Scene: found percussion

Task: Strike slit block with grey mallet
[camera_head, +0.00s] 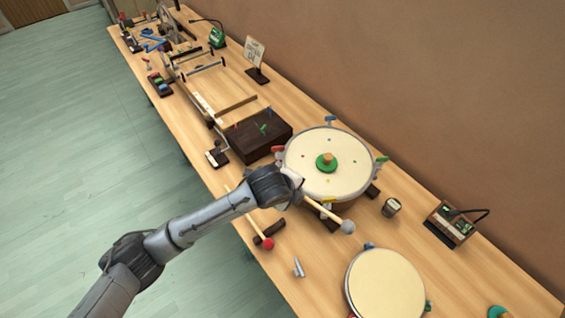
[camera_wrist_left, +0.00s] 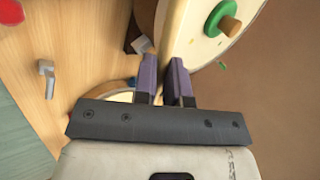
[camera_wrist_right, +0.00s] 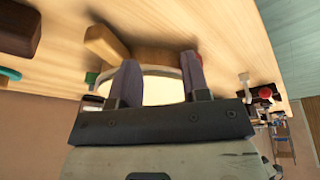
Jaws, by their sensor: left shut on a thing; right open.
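The grey mallet has a pale wooden stick (camera_head: 322,210) and a round grey head (camera_head: 347,227). My left gripper (camera_head: 298,188) is shut on its stick and holds it beside the large round drum. In the left wrist view the stick (camera_wrist_left: 173,28) runs between the fingers (camera_wrist_left: 165,78); the mallet head is not seen there. A dark brown box-like block (camera_head: 258,135), likely the slit block, sits on the table beyond my left gripper, apart from the mallet; I cannot make out its slits. My right gripper (camera_wrist_right: 160,80) is open and empty, seen only in its wrist view.
The large drum (camera_head: 312,165) has a green disc with a knob (camera_head: 326,162) on it. A smaller drum (camera_head: 385,290) stands nearer. A red-headed mallet (camera_head: 268,243) lies by the table edge. A small cup (camera_head: 391,207) and a wooden device (camera_head: 450,224) stand right.

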